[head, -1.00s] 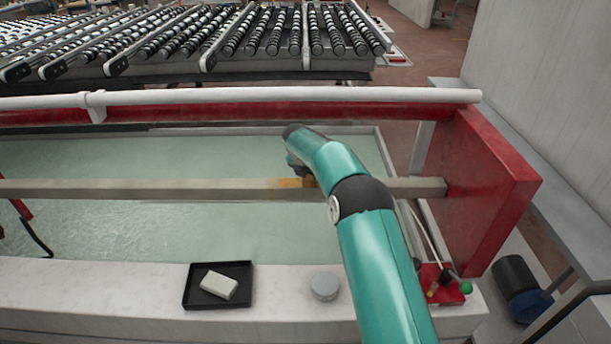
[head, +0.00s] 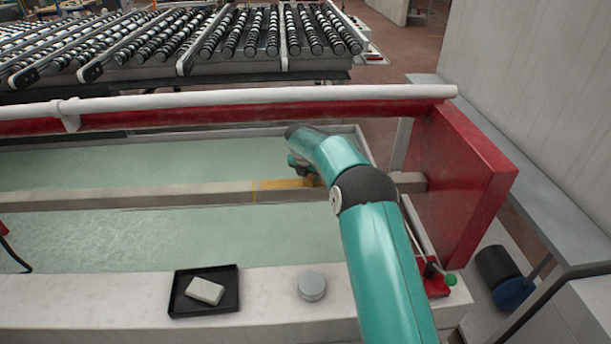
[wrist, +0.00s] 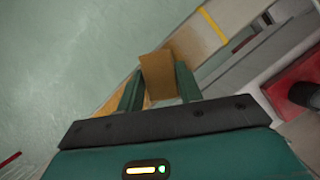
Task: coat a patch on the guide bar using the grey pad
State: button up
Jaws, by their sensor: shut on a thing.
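The guide bar (head: 120,198) is a long beige bar across the water-filled tank. An orange-yellow patch (head: 285,184) shows on it beside my gripper (head: 306,176), with a thin yellow line at the patch's left end. In the wrist view my gripper (wrist: 158,88) is shut on a flat pad (wrist: 158,72), which looks tan-brown rather than grey. The pad is over the bar (wrist: 195,45), and whether it touches is unclear. Orange shows on the bar left of the pad; another yellow line (wrist: 213,26) crosses the bar beyond it. In the head view the pad is hidden.
On the pale front ledge (head: 120,300) are a black tray (head: 178,300) holding a pale block (head: 205,291) and a round grey tin (head: 311,286). A red end plate (head: 465,180) stands right of the tank. A white pipe (head: 250,97) runs behind it.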

jog(key=shift+d+f, duration=0.15)
jog(key=shift+d, duration=3.3)
jog(key=shift+r, duration=3.05)
jog(key=shift+r, duration=1.45)
